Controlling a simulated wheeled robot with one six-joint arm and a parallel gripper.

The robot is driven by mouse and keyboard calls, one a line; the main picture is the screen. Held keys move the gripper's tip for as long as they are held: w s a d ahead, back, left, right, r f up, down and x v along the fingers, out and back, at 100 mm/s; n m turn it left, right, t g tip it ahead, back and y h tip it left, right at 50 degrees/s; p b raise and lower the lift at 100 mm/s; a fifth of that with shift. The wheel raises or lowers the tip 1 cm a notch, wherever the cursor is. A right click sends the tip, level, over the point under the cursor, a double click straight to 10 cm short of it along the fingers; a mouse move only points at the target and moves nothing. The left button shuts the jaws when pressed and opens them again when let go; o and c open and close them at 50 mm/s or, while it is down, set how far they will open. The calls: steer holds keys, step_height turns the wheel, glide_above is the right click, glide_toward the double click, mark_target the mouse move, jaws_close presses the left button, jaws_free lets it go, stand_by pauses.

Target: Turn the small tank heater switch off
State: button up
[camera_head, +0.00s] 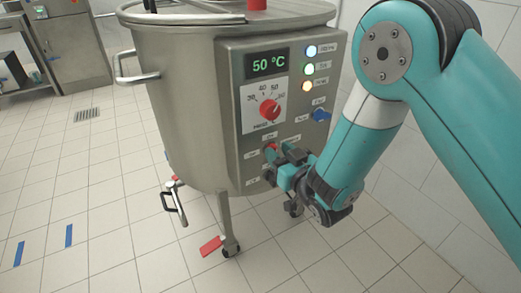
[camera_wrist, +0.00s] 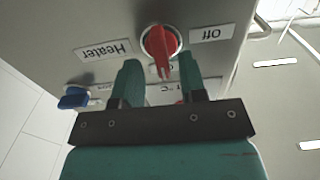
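The heater switch, a red knob on the tank's control panel, shows close up and upside down in the wrist view (camera_wrist: 161,42). Its handle points down in that picture, towards a small, partly hidden label. An "Off" label (camera_wrist: 211,33) sits right of it and a "Heater" label (camera_wrist: 103,49) left. In the head view the red switch (camera_head: 271,147) shows just beyond my fingertips. My gripper (camera_head: 284,160) is at the lower panel. In the wrist view my gripper (camera_wrist: 162,80) is open, its fingers apart, with the handle's tip near the gap between them. I cannot tell whether they touch it.
The steel tank (camera_head: 180,115) stands on wheeled legs. Its panel has a "50 °C" display (camera_head: 268,65), a red temperature dial (camera_head: 269,109), several lamps (camera_head: 309,68) and a blue switch (camera_head: 321,114). A drain valve (camera_head: 175,205) juts out low. The tiled floor at left is clear.

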steer(key=shift+w+a, duration=0.3)
steer(key=shift+w, duration=0.1)
steer(key=shift+a, duration=0.1)
jaws_close()
